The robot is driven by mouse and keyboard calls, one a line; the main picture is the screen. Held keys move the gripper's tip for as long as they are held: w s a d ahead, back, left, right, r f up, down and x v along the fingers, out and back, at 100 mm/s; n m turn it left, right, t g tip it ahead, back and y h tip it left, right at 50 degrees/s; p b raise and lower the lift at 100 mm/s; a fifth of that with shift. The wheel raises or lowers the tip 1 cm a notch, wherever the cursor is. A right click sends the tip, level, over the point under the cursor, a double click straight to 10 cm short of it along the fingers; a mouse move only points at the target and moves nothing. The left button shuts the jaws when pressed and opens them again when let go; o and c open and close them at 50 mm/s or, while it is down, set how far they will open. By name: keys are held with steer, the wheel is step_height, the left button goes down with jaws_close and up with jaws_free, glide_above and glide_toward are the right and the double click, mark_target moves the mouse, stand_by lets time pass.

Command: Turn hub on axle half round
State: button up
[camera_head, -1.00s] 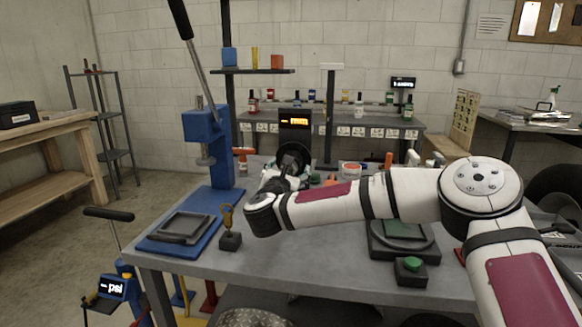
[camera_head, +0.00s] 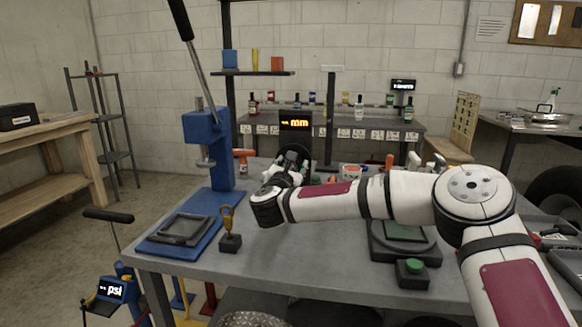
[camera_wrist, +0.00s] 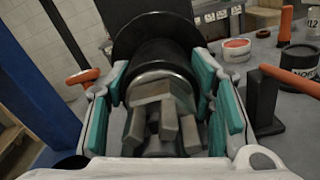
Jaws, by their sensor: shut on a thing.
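The hub shows in the wrist view as a dark cylinder (camera_wrist: 165,57) in front of a wide black disc, with grey blocks on its near end. In the head view only the black round part (camera_head: 296,154) shows, at the back of the grey bench. My gripper (camera_wrist: 163,78) is shut on the hub, with teal-padded fingers on its left and right sides. It also shows in the head view (camera_head: 290,168), partly hiding the hub. The axle is hidden behind the hub and disc.
A display post (camera_head: 295,123) stands just behind the hub. A blue press (camera_head: 208,140) stands to the left. An orange-handled tool (camera_wrist: 290,85) and a dark tin (camera_wrist: 300,62) are close on the right in the wrist view.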

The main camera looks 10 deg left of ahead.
steer(key=shift+n, duration=0.3)
